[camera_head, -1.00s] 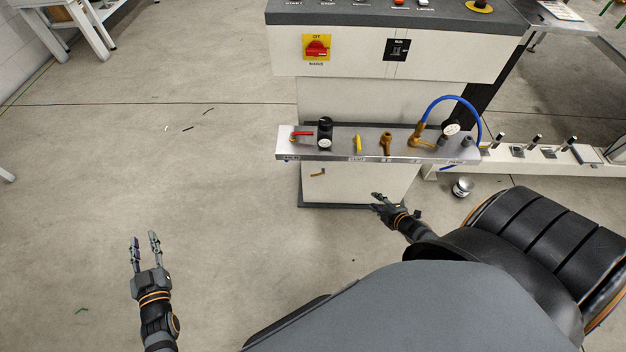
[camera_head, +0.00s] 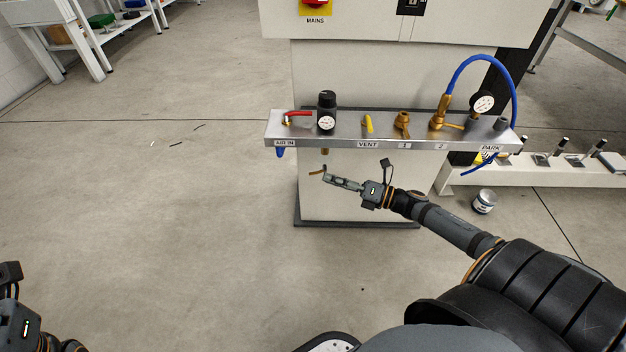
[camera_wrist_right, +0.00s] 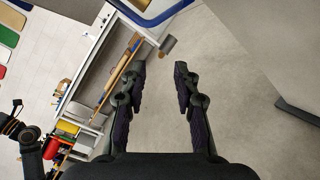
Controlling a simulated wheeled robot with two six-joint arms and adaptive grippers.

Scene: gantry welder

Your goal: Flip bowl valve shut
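The metal shelf (camera_head: 345,143) on the machine front carries a row of valves and a black regulator (camera_head: 327,105) with a round gauge. Below the regulator hangs a small brass fitting (camera_head: 325,152), and a thin brass lever (camera_head: 317,171) shows lower down; I take these for the bowl valve. My right gripper (camera_head: 327,178) is just below and beside that lever in the head view; contact cannot be told. In the right wrist view its two fingers (camera_wrist_right: 160,68) are apart with nothing between them. A small grey-brown cylinder (camera_wrist_right: 168,44) lies just beyond the tips. My left gripper (camera_head: 10,275) is cut off at the left edge.
The shelf also holds a red lever (camera_head: 298,113), a yellow lever (camera_head: 368,124), brass fittings (camera_head: 402,124) and a blue hose (camera_head: 482,58). A white and grey tin (camera_head: 484,201) stands on the floor at right. Open floor lies to the left.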

